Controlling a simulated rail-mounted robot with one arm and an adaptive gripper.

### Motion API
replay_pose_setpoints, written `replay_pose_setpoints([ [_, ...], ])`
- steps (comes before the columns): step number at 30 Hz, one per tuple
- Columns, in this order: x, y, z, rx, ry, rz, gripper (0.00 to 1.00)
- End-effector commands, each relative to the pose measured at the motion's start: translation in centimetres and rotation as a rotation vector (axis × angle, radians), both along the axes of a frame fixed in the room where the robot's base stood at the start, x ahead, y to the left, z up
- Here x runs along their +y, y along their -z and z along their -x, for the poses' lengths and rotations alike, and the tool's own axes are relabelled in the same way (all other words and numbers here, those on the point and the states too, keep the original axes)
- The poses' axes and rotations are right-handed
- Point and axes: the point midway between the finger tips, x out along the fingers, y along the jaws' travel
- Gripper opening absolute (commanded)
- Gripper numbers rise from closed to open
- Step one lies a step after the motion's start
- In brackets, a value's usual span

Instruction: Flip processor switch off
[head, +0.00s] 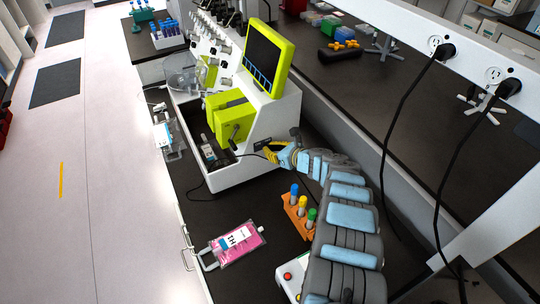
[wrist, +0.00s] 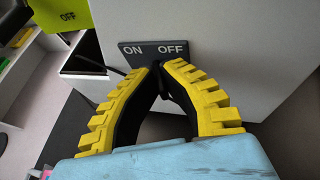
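The cell processor (head: 258,125) is a white and lime-green machine with a tilted screen (head: 262,57). On its white side is a dark switch plate (wrist: 131,50) marked ON at left and OFF at right. The plate also shows small in the head view (head: 262,143). My gripper (head: 268,153) reaches the plate from the right. In the wrist view, its yellow ribbed fingers (wrist: 159,66) are bent in with their tips together, just below the lettering.
An orange rack of capped tubes (head: 299,212) and a pink bag (head: 236,243) lie on the dark bench near my arm. A black cable (head: 197,190) runs from the machine. Two power cords (head: 387,155) hang from wall outlets at right.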

Motion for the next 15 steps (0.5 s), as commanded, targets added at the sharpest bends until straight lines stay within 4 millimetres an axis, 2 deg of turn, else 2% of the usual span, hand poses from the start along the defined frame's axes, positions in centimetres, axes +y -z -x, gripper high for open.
replay_pose_setpoints([
  [1,0.11,0.68,-0.04,0.0,-0.01,0.002,0.0],
  [15,-0.05,0.56,-0.28,-0.002,-0.084,0.002,0.0],
])
